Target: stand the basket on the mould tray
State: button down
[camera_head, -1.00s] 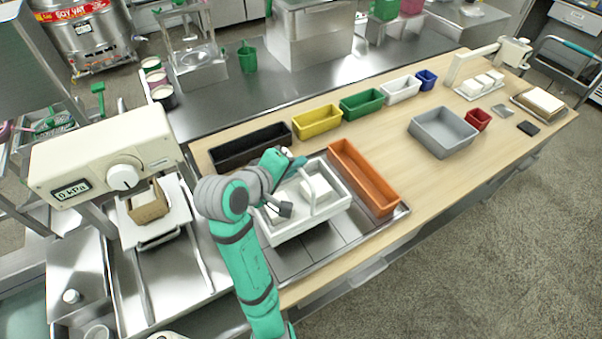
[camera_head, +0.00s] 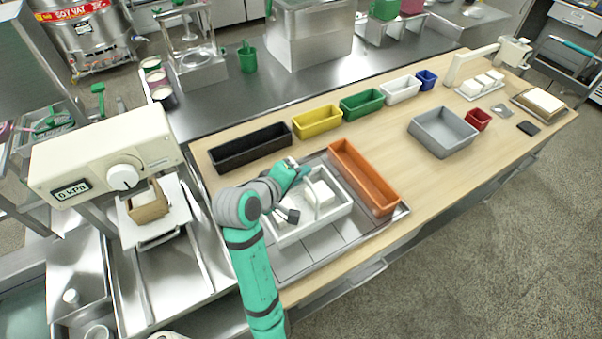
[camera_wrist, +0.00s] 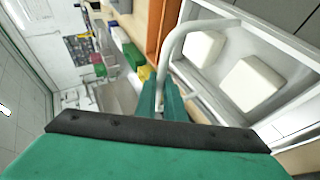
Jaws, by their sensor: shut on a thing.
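The white basket (camera_head: 318,219) holds white blocks and has an arched handle; it also shows in the wrist view (camera_wrist: 284,38) with two pale blocks inside. My gripper (camera_wrist: 160,92) is shut on the basket's handle, with its teal fingers at one side of the arch. In the head view my gripper (camera_head: 303,172) is at the back of the basket, partly hidden by my wrist. The steel mould tray (camera_head: 318,255) lies beneath the basket, its front part bare. The basket looks level over it. I cannot tell whether its base touches the tray.
An orange bin (camera_head: 362,177) stands close along the basket's right side. A black bin (camera_head: 250,148) and a yellow bin (camera_head: 317,121) stand behind. A grey tub (camera_head: 443,132) is farther right. The wooden tabletop (camera_head: 400,170) has free room between the orange bin and the tub.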

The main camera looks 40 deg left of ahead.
jog(key=c, duration=1.9)
grip_release()
jog(key=shift+o, duration=0.2)
jog(key=shift+s+r, duration=0.1)
jog(key=shift+r, duration=0.05)
jog(key=v, duration=1.1)
jog(key=shift+s+r, duration=0.2)
jog(key=shift+s, duration=0.15)
jog(key=shift+w+d, duration=0.1)
jog(key=shift+w, duration=0.05)
